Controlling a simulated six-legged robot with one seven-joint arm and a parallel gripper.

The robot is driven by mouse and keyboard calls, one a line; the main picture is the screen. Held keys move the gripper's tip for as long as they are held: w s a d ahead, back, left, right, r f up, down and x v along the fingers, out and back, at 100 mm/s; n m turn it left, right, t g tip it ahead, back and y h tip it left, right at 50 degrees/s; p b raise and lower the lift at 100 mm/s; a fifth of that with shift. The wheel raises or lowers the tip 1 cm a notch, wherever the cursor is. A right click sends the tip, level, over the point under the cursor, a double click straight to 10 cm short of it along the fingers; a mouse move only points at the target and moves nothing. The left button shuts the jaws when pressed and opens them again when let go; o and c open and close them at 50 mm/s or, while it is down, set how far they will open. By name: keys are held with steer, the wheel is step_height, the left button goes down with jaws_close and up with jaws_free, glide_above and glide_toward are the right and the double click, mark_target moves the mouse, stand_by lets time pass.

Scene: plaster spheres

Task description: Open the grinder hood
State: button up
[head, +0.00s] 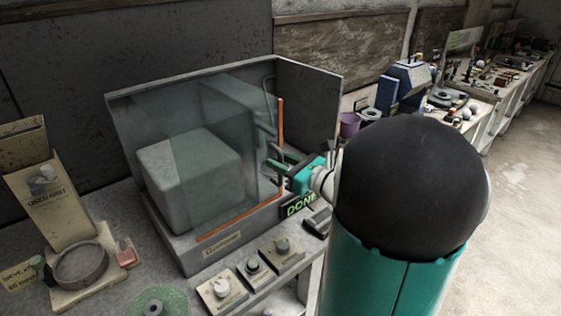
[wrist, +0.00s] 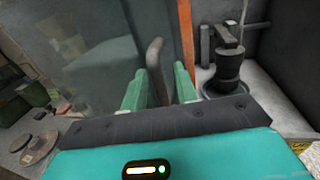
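The grinder hood (head: 215,185) is a clear, greyish pane with orange edging along its bottom and right side. It stands in front of a pale block inside the grey grinder housing (head: 310,90) and looks closed. My gripper (head: 272,164) is at the hood's right edge, reaching in from the right. In the wrist view the hood pane (wrist: 75,60) fills the left side. A grey upright handle (wrist: 155,65) stands between the two green fingertips of my gripper (wrist: 158,88). The fingers are apart around the handle, and a narrow gap seems to show at the right finger.
Control knobs (head: 253,266) line the bench front below the hood. A green "DONE" sign (head: 301,203) sits by my wrist. A used-grit box (head: 50,190) and a sieve ring (head: 82,266) stand at left. A dark fitting (wrist: 228,70) is right of the fingers.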

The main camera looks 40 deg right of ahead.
steer(key=v, duration=1.3)
steer(key=shift+s, duration=0.35)
steer(key=shift+d, duration=0.1)
steer(key=w+a+f+n+g+y, duration=0.1)
steer(key=w+a+n+g+y, duration=0.2)
steer(key=a+n+g+y, duration=0.7)
steer(key=s+a+n+g+h, duration=0.1)
steer(key=s+a+n+h, duration=0.2)
steer(key=a+n+h, duration=0.4)
steer(key=s+a+n+g+h, duration=0.1)
steer(key=s+a+n+h, duration=0.2)
steer(key=a+n+h, duration=0.4)
steer(key=a+n, duration=0.4)
steer(key=n, duration=0.5)
steer(key=shift+c, duration=0.2)
